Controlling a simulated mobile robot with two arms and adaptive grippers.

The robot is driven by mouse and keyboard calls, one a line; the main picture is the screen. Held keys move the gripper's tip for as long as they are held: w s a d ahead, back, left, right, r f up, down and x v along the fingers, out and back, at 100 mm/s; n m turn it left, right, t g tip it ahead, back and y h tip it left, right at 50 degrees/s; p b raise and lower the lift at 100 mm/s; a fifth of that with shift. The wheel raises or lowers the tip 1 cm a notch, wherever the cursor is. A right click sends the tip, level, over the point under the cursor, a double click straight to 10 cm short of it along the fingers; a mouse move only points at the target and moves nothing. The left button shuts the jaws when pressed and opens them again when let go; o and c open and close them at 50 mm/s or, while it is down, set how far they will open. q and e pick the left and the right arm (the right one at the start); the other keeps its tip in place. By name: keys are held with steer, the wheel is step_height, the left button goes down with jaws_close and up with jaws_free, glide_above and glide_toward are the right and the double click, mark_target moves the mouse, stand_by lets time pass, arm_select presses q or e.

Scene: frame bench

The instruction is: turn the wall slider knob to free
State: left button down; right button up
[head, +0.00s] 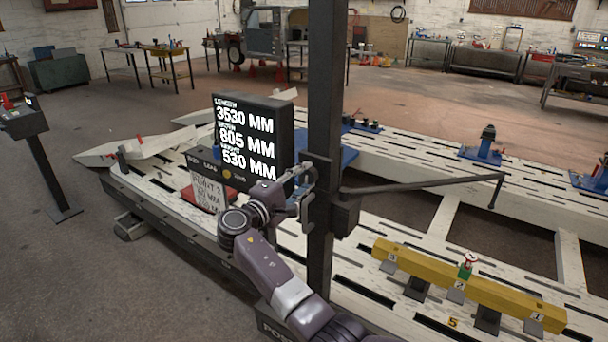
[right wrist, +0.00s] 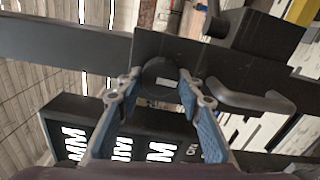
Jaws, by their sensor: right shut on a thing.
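The wall slider (head: 343,216) is a dark block around the tall black post (head: 326,90). Its knob (right wrist: 160,72) is dark and round with a small pale mark, seen in the right wrist view between my fingers. My right gripper (head: 304,183) reaches the slider's left side in the head view, its fingers closed on the knob's two sides. In the right wrist view the blue-padded fingers (right wrist: 158,88) stand apart with the knob between them. The gripper hides most of the knob in the head view, and its setting cannot be read. My left gripper is not in view.
A thin measuring arm (head: 420,186) extends right from the slider over the white frame bench (head: 400,155). A display box (head: 246,140) reading 3530, 805 and 530 MM stands close behind my right gripper. A yellow beam (head: 470,284) lies at front right.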

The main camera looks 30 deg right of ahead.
steer(key=shift+n, duration=0.4)
steer(key=o, duration=1.1)
steer(key=v, duration=1.2)
steer(key=shift+w, duration=0.1)
